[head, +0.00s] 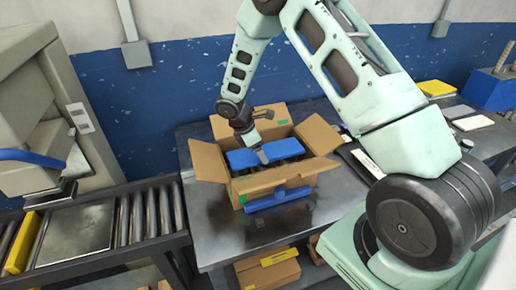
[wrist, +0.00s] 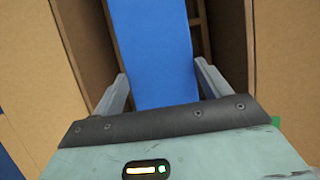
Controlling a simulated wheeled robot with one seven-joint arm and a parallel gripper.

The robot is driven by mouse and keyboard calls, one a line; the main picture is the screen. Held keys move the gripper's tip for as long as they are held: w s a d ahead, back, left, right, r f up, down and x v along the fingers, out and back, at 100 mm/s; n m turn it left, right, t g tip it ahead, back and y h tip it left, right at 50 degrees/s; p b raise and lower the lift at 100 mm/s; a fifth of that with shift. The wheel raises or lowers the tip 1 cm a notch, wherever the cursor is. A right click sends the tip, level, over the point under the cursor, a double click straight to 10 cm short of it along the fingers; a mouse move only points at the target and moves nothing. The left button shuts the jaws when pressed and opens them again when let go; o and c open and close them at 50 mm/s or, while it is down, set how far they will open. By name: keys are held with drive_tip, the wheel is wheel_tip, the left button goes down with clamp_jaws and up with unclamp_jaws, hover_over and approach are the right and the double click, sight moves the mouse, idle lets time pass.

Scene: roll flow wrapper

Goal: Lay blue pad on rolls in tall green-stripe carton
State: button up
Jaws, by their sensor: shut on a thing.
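The open cardboard carton (head: 275,183) stands on the dark table with its flaps spread, and small green marks show on it. The blue pad (head: 240,156) is inside the carton's opening. In the wrist view the pad (wrist: 153,45) runs between the two fingers, with brown carton walls on both sides. My gripper (head: 263,156) reaches down into the carton and is shut on the pad. Dark shapes show beside the pad in the head view, but I cannot tell whether they are rolls or whether the pad touches them.
A blue bar (head: 278,199) lies against the carton's front. A roller conveyor (head: 150,212) with a metal plate is at the left. Another carton (head: 268,272) sits below the table. My arm passes over the table's right side.

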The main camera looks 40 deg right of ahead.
drive_tip(key=shift+f, duration=0.2)
drive_tip(key=o, duration=1)
drive_tip(key=shift+o, duration=0.2)
